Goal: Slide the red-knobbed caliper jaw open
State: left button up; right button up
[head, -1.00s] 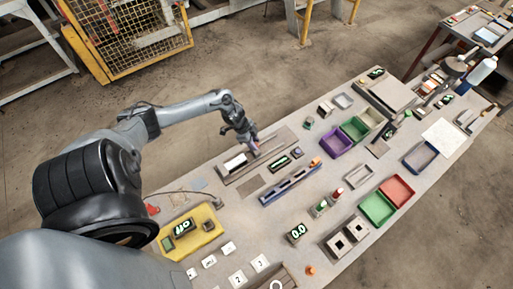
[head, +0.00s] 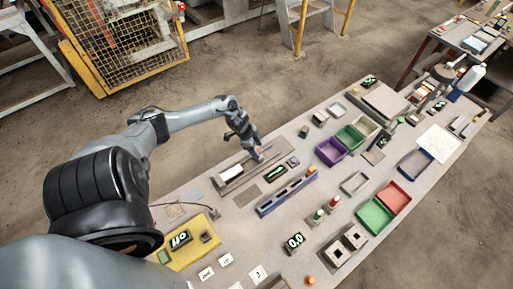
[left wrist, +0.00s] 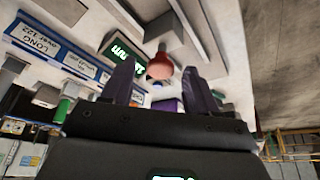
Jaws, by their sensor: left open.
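The caliper (head: 247,166) is a long grey bar assembly near the table's far left edge, with a white block (head: 231,173) on its left part. In the left wrist view, a round red knob (left wrist: 160,68) on a light stem shows between the two finger tips. My left gripper (head: 260,157) is over the right part of the caliper, pointing down. In the left wrist view its purple-grey fingers (left wrist: 160,85) stand apart, one on each side of the knob, with gaps visible. Contact with the knob cannot be told. My right gripper is not in view.
A small green-lit display (head: 276,173) lies beside the caliper. A blue slotted rail (head: 286,193) runs parallel to it on the near side. A purple tray (head: 331,151) stands to the right. The table's far edge and open floor lie behind the caliper.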

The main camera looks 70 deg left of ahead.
pick_arm(q)
jog(key=p+v, duration=0.1)
jog(key=v, duration=1)
jog(key=shift+f, duration=0.1)
